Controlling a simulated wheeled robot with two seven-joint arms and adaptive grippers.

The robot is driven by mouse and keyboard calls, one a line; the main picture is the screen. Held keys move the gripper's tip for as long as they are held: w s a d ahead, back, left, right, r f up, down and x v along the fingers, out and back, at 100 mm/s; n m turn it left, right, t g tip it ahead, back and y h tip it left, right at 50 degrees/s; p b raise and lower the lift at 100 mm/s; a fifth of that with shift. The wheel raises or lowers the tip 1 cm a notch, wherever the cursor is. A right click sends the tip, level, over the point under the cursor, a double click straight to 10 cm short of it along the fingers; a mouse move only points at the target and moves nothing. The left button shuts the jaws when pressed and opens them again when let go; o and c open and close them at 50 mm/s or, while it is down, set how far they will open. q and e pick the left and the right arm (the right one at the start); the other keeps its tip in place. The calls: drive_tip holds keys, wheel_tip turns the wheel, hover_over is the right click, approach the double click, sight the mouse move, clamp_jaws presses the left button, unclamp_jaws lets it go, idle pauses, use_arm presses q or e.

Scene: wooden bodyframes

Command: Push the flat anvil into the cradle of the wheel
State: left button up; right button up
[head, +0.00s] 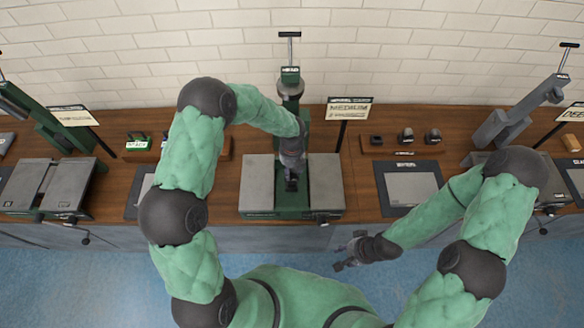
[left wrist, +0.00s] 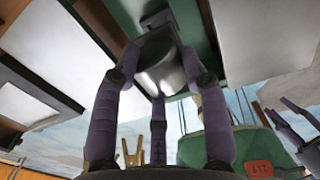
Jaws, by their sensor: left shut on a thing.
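My left gripper (head: 291,184) is low over the green middle of the central wheel machine (head: 290,95), between its two grey plates. In the left wrist view its fingers (left wrist: 158,95) are closed around a smooth, rounded grey metal piece (left wrist: 165,72), which looks like the anvil. A green part of the machine (left wrist: 200,40) is right behind that piece. In the head view the gripper hides the piece and the cradle, so I cannot tell whether it sits in the cradle. My right gripper (head: 345,258) hangs empty in front of the bench, its fingers apart.
Small dark anvils (head: 407,136) stand on a wooden rack (head: 400,150) to the right, by a "MEDIUM" sign (head: 348,109). A framed grey mat (head: 411,185) lies in front. Other machines stand left (head: 50,185) and right (head: 500,125). The blue floor (head: 420,265) is clear.

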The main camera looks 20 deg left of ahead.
sight(292, 179)
use_arm(q)
drive_tip(key=shift+f+b, duration=1.05)
drive_tip(key=shift+f, duration=0.65)
drive_tip(key=shift+p, duration=0.35)
idle(0.5)
drive_tip(key=shift+f+b, duration=1.05)
drive_tip(key=shift+f, duration=0.6)
idle(0.4)
drive_tip(key=o, duration=1.4)
drive_tip(key=shift+c, duration=0.2)
drive_tip(key=shift+s, duration=0.15)
